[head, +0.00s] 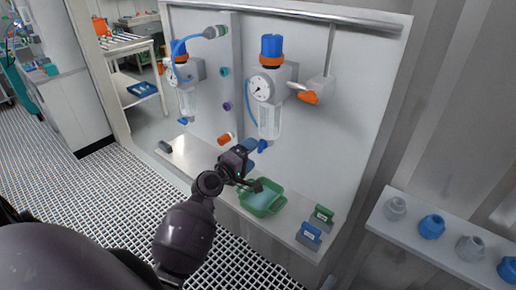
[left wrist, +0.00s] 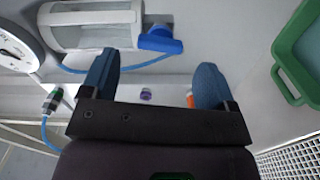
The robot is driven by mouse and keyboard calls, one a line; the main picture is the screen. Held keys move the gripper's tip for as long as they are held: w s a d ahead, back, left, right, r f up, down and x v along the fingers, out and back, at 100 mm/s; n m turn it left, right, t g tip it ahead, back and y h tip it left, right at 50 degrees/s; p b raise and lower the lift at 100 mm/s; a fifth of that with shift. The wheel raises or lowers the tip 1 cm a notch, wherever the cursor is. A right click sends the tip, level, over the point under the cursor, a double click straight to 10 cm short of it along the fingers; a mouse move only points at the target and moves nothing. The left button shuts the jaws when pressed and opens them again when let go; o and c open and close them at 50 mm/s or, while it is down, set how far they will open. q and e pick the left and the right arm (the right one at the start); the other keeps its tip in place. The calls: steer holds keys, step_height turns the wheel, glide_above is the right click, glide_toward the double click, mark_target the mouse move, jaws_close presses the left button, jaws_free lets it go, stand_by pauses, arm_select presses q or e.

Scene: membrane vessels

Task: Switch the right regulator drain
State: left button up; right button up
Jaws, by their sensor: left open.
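The right regulator (head: 270,85) is mounted on the white panel, with a blue knob on top, a dial gauge, and a clear bowl below. Its blue drain (head: 262,146) is at the bottom of the bowl. In the left wrist view the blue drain (left wrist: 162,41) shows at the end of the clear bowl (left wrist: 95,25), beyond the fingertips. My left gripper (head: 254,166) is open and empty, close to the drain and just below it, above the shelf. I see no contact with the drain. My right gripper is not in view.
A green tray (head: 274,210) lies on the shelf (head: 185,150) under my gripper. Green and blue blocks stand at its right. The left regulator (head: 187,85) hangs further left. An orange lever (head: 309,97) juts out right of the right regulator. A blue tube (left wrist: 125,69) runs near the drain.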

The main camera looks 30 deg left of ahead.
mark_target(259, 148)
arm_select(q)
steer(key=shift+w+d, duration=0.15)
steer(key=shift+w, duration=1.9)
steer(key=c, duration=0.9)
